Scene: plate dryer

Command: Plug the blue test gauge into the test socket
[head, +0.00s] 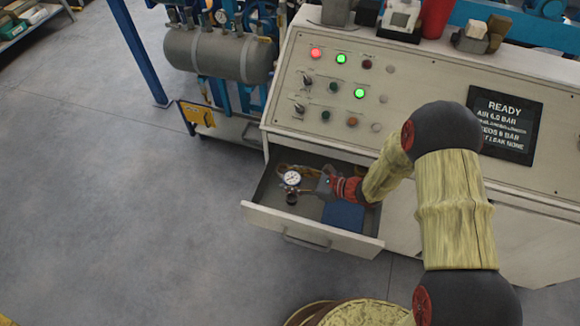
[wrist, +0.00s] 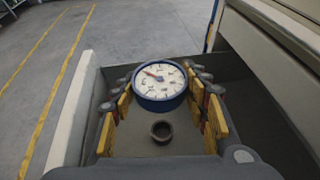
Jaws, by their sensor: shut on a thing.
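The blue test gauge (wrist: 158,86) has a round white dial and a blue rim. It sits between the two yellow-padded fingers of my gripper (wrist: 160,92) in the wrist view, and my gripper is shut on it. In the head view the gauge (head: 292,178) is over the left part of the open drawer, with my gripper (head: 305,183) reaching it from the right. A dark round fitting (wrist: 161,130) shows just below the dial in the wrist view; I cannot tell whether it belongs to the gauge. I cannot make out the test socket in either view.
The open drawer (head: 290,228) has raised walls around my gripper and holds a dark blue block (head: 343,216). Above stands a sloped control panel (head: 330,84) with lamps and a READY screen (head: 505,125). A grey tank (head: 218,55) is behind left. The floor at left is clear.

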